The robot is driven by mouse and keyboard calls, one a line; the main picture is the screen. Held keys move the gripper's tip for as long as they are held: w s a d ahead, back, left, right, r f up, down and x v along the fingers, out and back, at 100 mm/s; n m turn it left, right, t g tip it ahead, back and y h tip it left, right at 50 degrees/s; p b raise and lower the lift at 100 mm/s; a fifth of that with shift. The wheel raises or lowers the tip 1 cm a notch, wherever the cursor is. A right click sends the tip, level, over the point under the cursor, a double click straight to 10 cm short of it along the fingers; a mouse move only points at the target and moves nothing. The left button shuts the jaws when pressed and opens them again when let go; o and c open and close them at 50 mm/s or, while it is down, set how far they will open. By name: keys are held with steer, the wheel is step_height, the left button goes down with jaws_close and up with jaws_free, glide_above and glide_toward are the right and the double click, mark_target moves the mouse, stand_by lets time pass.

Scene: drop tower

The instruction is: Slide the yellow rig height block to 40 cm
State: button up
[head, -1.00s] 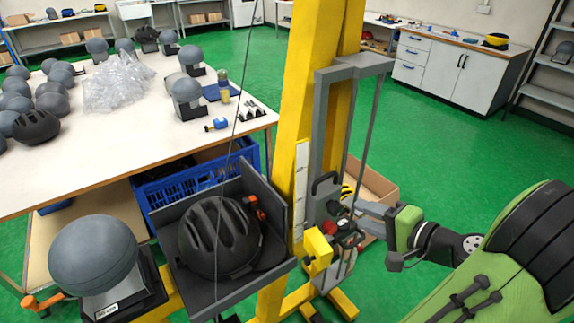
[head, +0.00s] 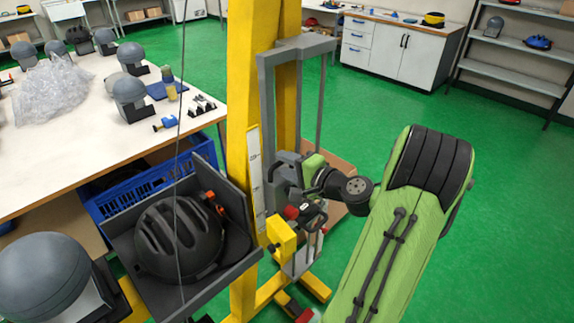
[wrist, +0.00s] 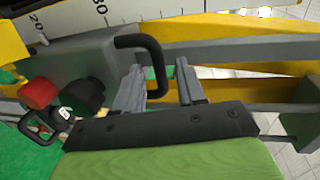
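The yellow height block (head: 282,235) is low on the rig, beside the bottom of the white scale strip (head: 255,170). In the wrist view a yellow piece, apparently this block (wrist: 12,42), is at the left edge near the scale's 20 mark. The scale (wrist: 75,14) also shows there. My gripper (wrist: 162,82) is at the grey carriage above the block. Its two grey fingers are apart, with part of a black loop handle (wrist: 145,45) between them; I cannot tell whether they touch it. In the head view my gripper's fingers are mostly hidden.
A grey carrier holding a black helmet (head: 180,240) is left of the yellow post (head: 250,90). Red and black knobs (wrist: 38,92) are close to my gripper. A table (head: 60,150) with headforms is at the left. Green floor at the right is free.

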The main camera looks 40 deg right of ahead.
jaws_close()
steer(key=shift+w, duration=0.1)
stand_by(0.3)
